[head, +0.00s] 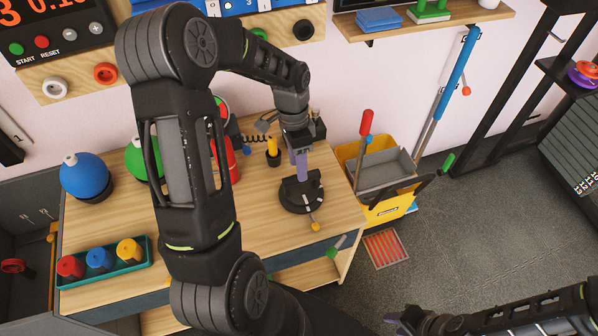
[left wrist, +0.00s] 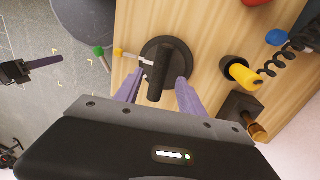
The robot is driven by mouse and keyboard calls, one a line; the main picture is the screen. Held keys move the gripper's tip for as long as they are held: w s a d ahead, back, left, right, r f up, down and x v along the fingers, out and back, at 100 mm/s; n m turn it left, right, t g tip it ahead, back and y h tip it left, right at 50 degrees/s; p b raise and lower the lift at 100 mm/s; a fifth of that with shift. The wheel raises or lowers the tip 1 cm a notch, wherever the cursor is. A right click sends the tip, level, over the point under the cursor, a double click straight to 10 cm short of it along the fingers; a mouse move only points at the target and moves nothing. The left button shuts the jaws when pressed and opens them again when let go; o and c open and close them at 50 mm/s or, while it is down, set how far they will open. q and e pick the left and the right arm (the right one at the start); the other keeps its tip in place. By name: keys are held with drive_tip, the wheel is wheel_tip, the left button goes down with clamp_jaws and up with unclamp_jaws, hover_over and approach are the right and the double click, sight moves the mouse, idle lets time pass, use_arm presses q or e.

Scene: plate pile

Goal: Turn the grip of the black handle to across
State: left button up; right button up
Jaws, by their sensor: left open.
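The black handle (left wrist: 158,72) stands up from a round black base (head: 301,197) on the wooden bench. In the left wrist view its grip is a dark bar between the two purple fingers. My left gripper (left wrist: 159,78) is open, with one finger on each side of the grip; I cannot tell whether either finger touches it. In the head view my left gripper (head: 302,172) points down over the base and hides most of the handle. A yellow-tipped lever (head: 315,226) sticks out from the base. My right gripper (head: 394,318) is far off at lower right, only partly seen.
A yellow knob with a coiled cord (left wrist: 242,74) is close by. A green tray (head: 104,262) with coloured cylinders and a blue ball (head: 84,176) stand on the left.

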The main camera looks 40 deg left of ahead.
use_arm(q)
drive_tip(key=shift+s+d+f, duration=0.1)
drive_tip(key=shift+d+f, duration=0.05)
drive_tip(key=shift+f, duration=0.75)
drive_tip(key=shift+s+d+f, duration=0.1)
drive_tip(key=shift+d+f, duration=0.05)
drive_tip(key=shift+f, duration=0.7)
drive_tip(key=shift+c, duration=0.2)
clamp_jaws()
